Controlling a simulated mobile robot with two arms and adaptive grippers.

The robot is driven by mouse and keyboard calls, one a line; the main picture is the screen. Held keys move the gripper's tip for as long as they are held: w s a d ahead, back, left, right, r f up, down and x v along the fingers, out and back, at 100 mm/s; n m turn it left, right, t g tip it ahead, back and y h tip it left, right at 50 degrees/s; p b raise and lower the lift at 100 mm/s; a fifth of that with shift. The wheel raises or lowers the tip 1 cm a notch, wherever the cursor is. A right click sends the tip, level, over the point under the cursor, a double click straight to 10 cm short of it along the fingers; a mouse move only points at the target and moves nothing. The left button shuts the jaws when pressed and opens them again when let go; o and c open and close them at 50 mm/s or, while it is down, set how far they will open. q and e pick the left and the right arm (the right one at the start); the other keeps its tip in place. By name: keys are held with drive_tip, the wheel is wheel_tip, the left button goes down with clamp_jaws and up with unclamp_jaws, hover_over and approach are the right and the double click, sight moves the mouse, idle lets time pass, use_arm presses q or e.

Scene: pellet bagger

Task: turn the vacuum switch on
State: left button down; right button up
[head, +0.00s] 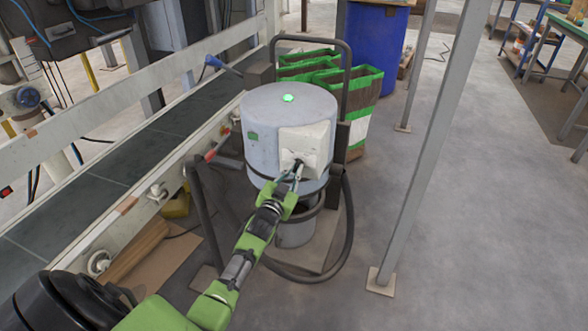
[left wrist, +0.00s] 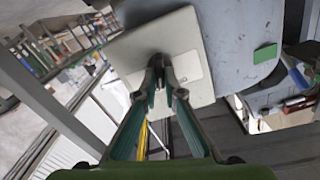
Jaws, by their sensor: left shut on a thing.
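The vacuum (head: 270,108) is a grey drum on a dark tubular frame, with a bright green lamp (head: 288,98) on its lid. A white switch plate (head: 308,143) is on its front side; the plate (left wrist: 188,48) fills the upper middle of the left wrist view. The small dark switch (left wrist: 157,62) sticks out of the plate. My left gripper (head: 294,172) is at the plate, its fingertips (left wrist: 159,88) closed around the switch, which they partly hide. The exact switch position is hard to tell. My right gripper is in neither view.
A conveyor (head: 100,175) with a pale rail runs along the left. Green and brown bags (head: 345,100) and a blue barrel (head: 375,50) stand behind the vacuum. A grey post (head: 425,150) rises at the right. A dark hose (head: 345,240) loops beside the vacuum. Floor at right is clear.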

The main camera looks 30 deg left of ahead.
use_arm(q)
drive_tip(key=shift+m, duration=1.1)
drive_tip(key=c, duration=2.1)
unclamp_jaws()
drive_tip(key=shift+c, duration=0.2)
drive_tip(key=shift+s+d+f, duration=0.1)
drive_tip(key=v, duration=1.1)
drive_tip(key=shift+s, duration=0.4)
